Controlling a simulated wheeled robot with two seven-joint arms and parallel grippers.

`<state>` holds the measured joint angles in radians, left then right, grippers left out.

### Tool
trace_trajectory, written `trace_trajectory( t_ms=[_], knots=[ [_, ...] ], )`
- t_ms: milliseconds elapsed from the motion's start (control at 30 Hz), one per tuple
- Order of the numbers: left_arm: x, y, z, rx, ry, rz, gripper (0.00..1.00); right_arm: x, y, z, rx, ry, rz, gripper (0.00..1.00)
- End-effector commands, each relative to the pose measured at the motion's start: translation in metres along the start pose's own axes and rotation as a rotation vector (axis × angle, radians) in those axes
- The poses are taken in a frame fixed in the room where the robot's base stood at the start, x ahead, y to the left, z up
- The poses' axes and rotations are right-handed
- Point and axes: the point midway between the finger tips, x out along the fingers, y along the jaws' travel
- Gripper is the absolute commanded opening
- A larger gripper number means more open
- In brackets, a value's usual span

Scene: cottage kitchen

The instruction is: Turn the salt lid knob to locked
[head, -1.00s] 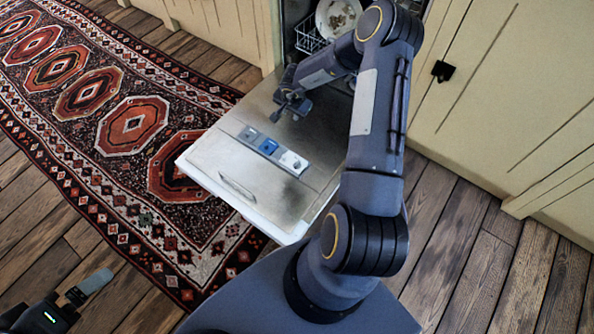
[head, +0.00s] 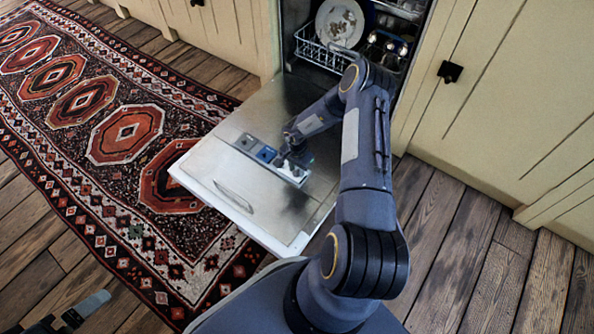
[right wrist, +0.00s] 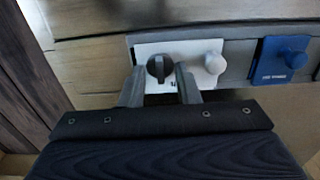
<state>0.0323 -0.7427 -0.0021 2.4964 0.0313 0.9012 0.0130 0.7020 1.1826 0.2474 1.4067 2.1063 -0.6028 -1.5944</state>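The dark round knob (right wrist: 160,67) sits on a white panel (right wrist: 188,50) that also has a white knob (right wrist: 215,62). I cannot read the panel's marking, partly hidden by a finger. The panel (head: 296,173) is at the right end of a strip on the open dishwasher door (head: 230,205). My right gripper (right wrist: 160,66) is open, its fingertips on either side of the dark knob; the right finger looks very near it, and I cannot tell if it touches. The gripper (head: 288,158) is over the strip in the head view. My left gripper (head: 80,314) is partly in view at lower left.
A blue panel (right wrist: 283,60) lies beside the white one, and a grey panel (head: 245,142) is at the strip's other end. The dishwasher rack (head: 325,50) holds a dirty plate (head: 340,22). Cabinets (head: 500,110) stand at right; a patterned rug (head: 125,135) lies at left.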

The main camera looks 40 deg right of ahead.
Motion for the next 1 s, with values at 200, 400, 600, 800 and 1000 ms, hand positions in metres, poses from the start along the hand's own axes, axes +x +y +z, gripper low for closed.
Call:
trace_trajectory(
  t_ms=[200,400,600,800,1000],
  knots=[
    [-0.0001,0.0000,-0.0001,0.000,0.000,0.000,1.00,0.0004,-0.0002,-0.0001,0.000,0.000,-0.001,0.29],
    [-0.0001,0.0001,-0.0001,0.000,0.000,0.000,1.00,0.0003,-0.0002,-0.0001,0.000,0.000,-0.001,0.04],
    [-0.0001,0.0000,-0.0001,0.000,0.000,0.000,1.00,0.0003,-0.0002,-0.0002,0.000,0.001,-0.001,0.00],
    [-0.0022,0.0010,-0.0011,0.000,0.000,0.000,1.00,-0.0003,-0.0002,0.0001,0.021,0.000,-0.001,0.00],
    [-0.0087,0.0040,-0.0044,0.000,0.000,0.000,1.00,-0.0016,-0.0001,-0.0002,0.106,0.000,-0.001,0.00]
  ],
)
